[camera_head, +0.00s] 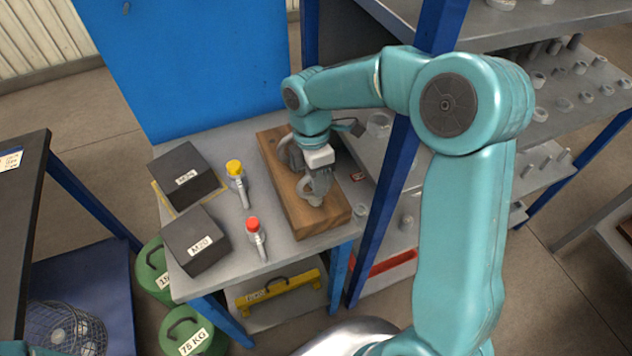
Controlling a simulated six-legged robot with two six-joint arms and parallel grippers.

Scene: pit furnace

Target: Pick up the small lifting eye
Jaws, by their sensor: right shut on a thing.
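A wooden block (322,222) lies on the small grey table. My right gripper (317,186) points down over the front half of the block. It is shut on a small grey metal piece, the small lifting eye (315,200), at the block's top; the fingers hide much of it. I cannot tell whether the eye touches the wood. A larger grey curved piece (286,152), perhaps a bigger lifting eye, stands farther back on the block, partly behind my gripper. My left gripper is not in view.
Two dark boxes (196,243) stand left on the table. A yellow-topped tool (237,178) and a red-topped tool (256,236) lie between them and the block. A blue post (385,205) and shelves with small parts (560,90) are on the right, close to my right arm.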

